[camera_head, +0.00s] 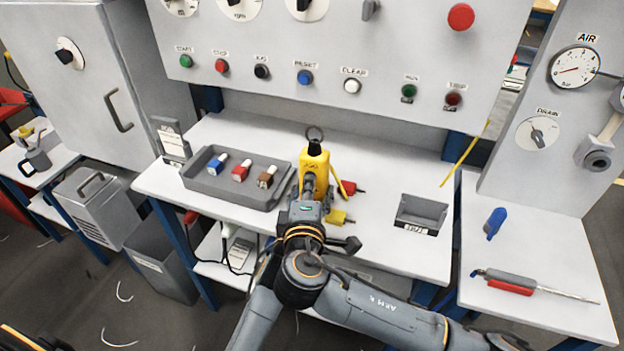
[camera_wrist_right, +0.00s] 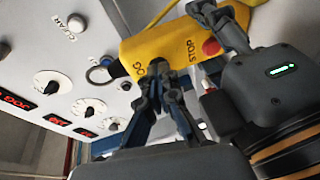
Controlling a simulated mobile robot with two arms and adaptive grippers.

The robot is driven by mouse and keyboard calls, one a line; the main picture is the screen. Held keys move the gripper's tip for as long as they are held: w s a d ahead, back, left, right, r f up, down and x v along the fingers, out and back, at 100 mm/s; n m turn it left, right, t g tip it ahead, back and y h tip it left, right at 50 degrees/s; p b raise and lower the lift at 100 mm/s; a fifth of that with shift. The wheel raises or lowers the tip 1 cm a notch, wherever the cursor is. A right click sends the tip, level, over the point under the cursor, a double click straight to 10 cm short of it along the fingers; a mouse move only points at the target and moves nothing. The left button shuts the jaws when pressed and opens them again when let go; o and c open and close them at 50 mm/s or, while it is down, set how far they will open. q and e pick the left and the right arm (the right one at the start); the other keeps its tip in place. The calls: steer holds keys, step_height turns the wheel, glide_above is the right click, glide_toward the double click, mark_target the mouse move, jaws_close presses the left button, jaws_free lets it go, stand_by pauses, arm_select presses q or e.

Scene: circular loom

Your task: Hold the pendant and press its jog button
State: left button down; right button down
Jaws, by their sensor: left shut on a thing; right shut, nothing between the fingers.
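The yellow pendant (camera_head: 314,160) stands above the bench in the head view, a dark ring at its top. In the right wrist view the pendant (camera_wrist_right: 160,42) lies across the top, with JOG and STOP lettering and a red button (camera_wrist_right: 211,46). My left gripper (camera_wrist_right: 210,14) is shut on the pendant near its STOP end. My right gripper (camera_wrist_right: 158,70) is shut and empty, its fingertips at the pendant's face beside the JOG lettering. They cover the jog button, and I cannot tell whether they touch it. In the head view my arms hide the pendant's lower part.
A grey tray (camera_head: 212,188) with blue, red and brown items is left of the pendant. An empty grey bin (camera_head: 421,213) stands further right. The control panel (camera_head: 330,50) rises behind. The bench between pendant and bin is partly clear.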

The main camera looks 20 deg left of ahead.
steer(key=s, duration=0.3)
steer(key=shift+s, duration=0.35)
stand_by(5.5)
steer(key=shift+w, duration=0.85)
stand_by(0.6)
stand_by(0.4)
